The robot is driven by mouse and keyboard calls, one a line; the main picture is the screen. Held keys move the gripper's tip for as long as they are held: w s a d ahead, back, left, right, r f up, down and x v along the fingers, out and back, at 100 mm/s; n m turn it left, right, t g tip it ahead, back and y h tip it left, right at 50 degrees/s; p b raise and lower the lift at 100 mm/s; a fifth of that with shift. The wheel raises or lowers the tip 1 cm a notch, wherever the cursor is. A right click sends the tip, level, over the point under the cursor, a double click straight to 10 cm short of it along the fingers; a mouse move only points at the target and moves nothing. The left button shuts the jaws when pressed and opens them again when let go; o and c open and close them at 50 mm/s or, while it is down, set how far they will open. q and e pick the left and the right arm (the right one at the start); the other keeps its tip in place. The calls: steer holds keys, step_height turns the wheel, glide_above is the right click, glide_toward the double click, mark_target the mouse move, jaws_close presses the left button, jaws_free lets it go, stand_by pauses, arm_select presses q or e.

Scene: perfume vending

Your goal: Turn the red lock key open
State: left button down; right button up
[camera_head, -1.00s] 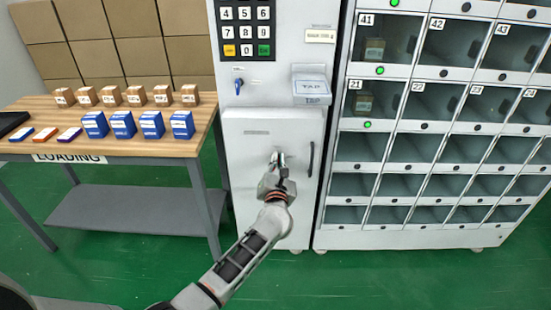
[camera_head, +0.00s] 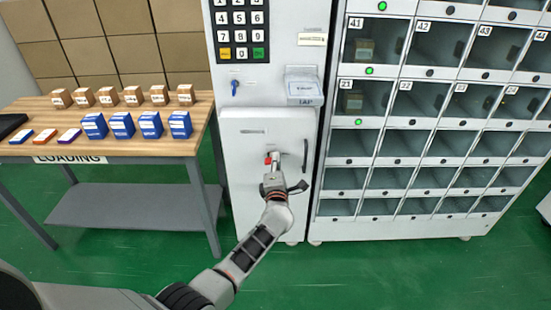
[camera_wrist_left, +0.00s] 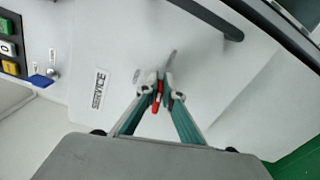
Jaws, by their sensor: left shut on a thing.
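The red lock key (camera_head: 268,160) sits on the front of the white service door (camera_head: 245,185), under the keypad. In the left wrist view the red key (camera_wrist_left: 156,106) shows between the two fingertips, its red end pointing down in the picture. My left gripper (camera_head: 275,164) is at the door and shut on the key; the wrist view shows its fingers (camera_wrist_left: 160,84) close together around it. The fingers hide part of the key and its lock. My right gripper is not in view.
A dark door handle (camera_head: 305,156) is just right of the key. A blue key (camera_head: 234,87) and a tap tray (camera_head: 303,90) are above. Glass-fronted lockers (camera_head: 375,142) stand right. A loading table (camera_head: 150,150) with boxes stands left.

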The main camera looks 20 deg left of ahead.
arm_select(q)
steer(key=shift+f+m, duration=0.15)
steer(key=shift+m, duration=0.95)
steer(key=shift+f, duration=0.1)
steer(key=c, duration=2.2)
jaws_free()
steer(key=v, duration=0.7)
steer(key=shift+s+d, duration=0.15)
steer(key=shift+s, duration=0.1)
